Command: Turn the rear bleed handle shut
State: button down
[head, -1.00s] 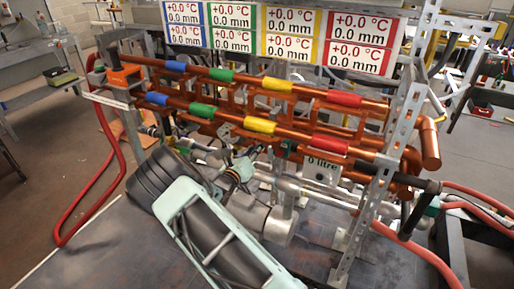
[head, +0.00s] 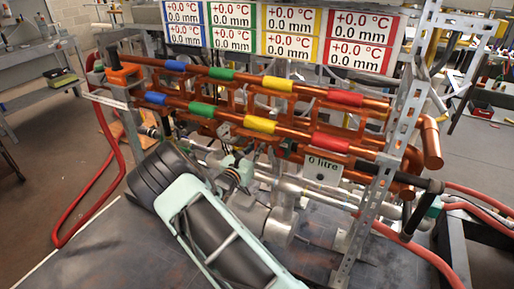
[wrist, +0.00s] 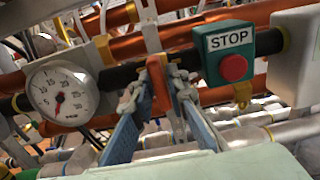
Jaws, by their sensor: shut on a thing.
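In the wrist view my gripper (wrist: 157,88) has its two blue fingers on either side of a short orange handle (wrist: 158,82), with the grey fingertip pads closed on it. The handle hangs upright in front of a dark horizontal pipe. In the head view my gripper is mostly hidden behind my own arm, among the pipes below the coloured copper tubes, and the handle cannot be made out there.
A round gauge (wrist: 60,96) sits left of the handle. A green box with a red STOP button (wrist: 233,67) is close on its right. In the head view a metal upright (head: 385,170) and red hoses (head: 425,258) stand to the right.

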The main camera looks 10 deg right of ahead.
dwell(0.3)
jog(key=c, duration=2)
grip_release()
jog(key=shift+a, duration=0.1)
jog(key=v, duration=1.2)
